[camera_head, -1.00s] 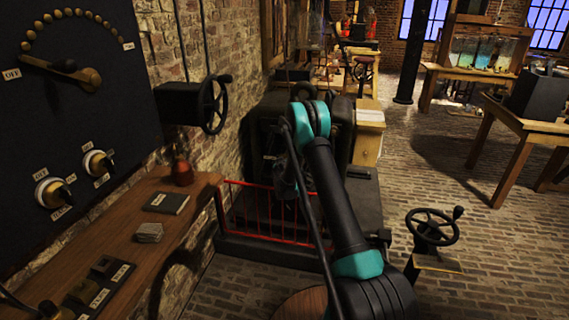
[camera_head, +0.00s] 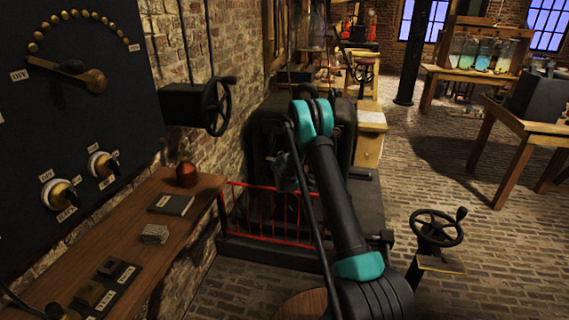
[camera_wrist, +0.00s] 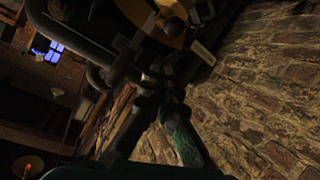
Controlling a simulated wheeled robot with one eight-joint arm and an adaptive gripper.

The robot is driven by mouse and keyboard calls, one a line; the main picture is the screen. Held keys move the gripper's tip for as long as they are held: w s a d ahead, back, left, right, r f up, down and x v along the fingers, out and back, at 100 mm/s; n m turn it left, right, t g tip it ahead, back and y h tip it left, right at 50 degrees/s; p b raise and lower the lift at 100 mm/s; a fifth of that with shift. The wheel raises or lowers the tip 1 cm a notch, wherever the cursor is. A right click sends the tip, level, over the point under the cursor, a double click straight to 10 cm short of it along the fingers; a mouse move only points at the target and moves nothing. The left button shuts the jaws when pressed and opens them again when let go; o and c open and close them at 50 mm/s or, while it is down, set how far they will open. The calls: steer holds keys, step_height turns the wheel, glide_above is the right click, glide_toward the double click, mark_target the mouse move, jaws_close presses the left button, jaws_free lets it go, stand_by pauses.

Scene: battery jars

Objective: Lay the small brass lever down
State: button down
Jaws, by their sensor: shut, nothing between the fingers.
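My gripper (camera_wrist: 160,82) is shut and empty in the wrist view, its dark fingers meeting at the tips. Just beyond it is a dark round knob (camera_wrist: 173,28) in front of a yellow brass-coloured disc (camera_wrist: 140,10). I cannot tell whether the knob belongs to the small brass lever, or whether the fingers touch anything. In the head view my gripper (camera_head: 286,178) is low by the dark machine (camera_head: 272,128), partly hidden by my arm. A larger brass-ended lever (camera_head: 80,74) sits on the black panel at the left, far from my gripper.
A red railing (camera_head: 262,228) stands before the machine. A handwheel (camera_head: 436,228) stands at the right. Brick wall (camera_wrist: 250,90) is close beside my gripper.

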steer(key=s+a, duration=0.2)
steer(key=s, duration=0.7)
steer(key=shift+s+f, duration=0.3)
steer(key=shift+f, duration=0.05)
steer(key=s+d+r+m+g, duration=0.1)
steer(key=s+d+r+g, duration=0.2)
steer(key=s, duration=0.5)
steer(key=s+d+r+m, duration=0.1)
steer(key=s+d+r, duration=0.3)
steer(key=s+r, duration=0.25)
steer(key=s+d+r+g, duration=0.2)
steer(key=s+d+r, duration=0.15)
steer(key=s, duration=0.45)
steer(key=s+f+g+y, duration=0.1)
steer(key=s+g, duration=0.1)
steer(key=s, duration=1.4)
steer(key=s+a+f+g+y, duration=0.1)
steer(key=s+g, duration=0.1)
steer(key=s, duration=1.4)
steer(key=shift+a+f+m, duration=0.2)
steer(key=shift+f+m, duration=0.15)
steer(key=shift+m, duration=0.05)
